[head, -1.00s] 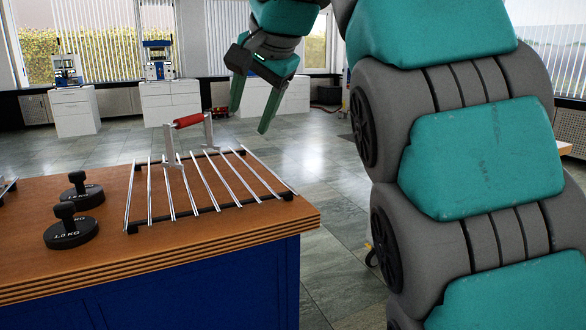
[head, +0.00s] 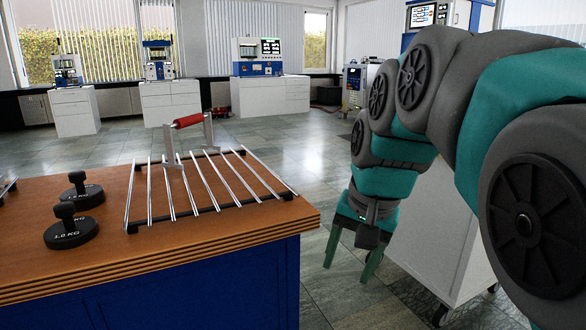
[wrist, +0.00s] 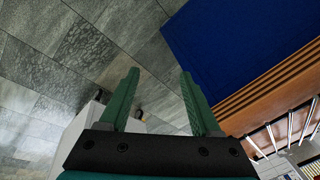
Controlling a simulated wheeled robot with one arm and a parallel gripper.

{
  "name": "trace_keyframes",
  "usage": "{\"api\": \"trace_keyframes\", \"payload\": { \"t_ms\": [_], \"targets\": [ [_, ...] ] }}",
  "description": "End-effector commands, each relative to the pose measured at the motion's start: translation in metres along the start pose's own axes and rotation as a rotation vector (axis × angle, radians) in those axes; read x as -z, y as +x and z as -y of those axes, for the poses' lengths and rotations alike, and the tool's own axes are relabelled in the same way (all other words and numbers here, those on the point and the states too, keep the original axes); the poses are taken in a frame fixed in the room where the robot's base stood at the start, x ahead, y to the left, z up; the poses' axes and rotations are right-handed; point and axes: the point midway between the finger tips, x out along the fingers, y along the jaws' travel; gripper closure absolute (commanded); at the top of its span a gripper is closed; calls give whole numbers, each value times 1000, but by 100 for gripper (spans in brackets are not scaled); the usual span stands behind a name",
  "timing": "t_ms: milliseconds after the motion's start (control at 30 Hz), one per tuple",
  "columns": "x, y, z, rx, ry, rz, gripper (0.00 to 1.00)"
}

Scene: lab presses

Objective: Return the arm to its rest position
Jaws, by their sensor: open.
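My gripper (head: 350,262) hangs at the end of my bent arm, to the right of the wooden-topped bench, pointing down over the floor. Its two green fingers are apart, with nothing between them. The wrist view also shows the open gripper (wrist: 158,95), with floor tiles and the blue bench side beyond the fingers.
The bench (head: 270,222) holds a metal rod rack (head: 205,190) with a red-handled piece (head: 188,121) and two black weights (head: 72,232). A white wheeled cabinet (head: 440,225) stands close behind my arm. Lab machines (head: 258,58) stand at the back. Open floor (head: 290,150) lies between.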

Motion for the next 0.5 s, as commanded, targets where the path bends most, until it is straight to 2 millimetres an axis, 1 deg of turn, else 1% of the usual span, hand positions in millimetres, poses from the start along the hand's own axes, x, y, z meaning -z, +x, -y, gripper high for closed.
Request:
{"api": "trace_keyframes", "payload": {
  "t_ms": [33, 167, 200, 267, 300, 400, 500],
  "targets": [
    [-15, 13, -16, -20, -16, 28, 36],
    [-51, 45, -54, -71, -79, 89, 36],
    [-64, 56, -66, -87, -100, 114, 36],
    [-84, 69, -84, -110, -135, 146, 36],
    [-98, 78, -95, -122, -160, 168, 36],
    [-131, 100, -121, -151, -225, 222, 36],
    [-162, 117, -144, -174, -286, 273, 36]
  ]
}}
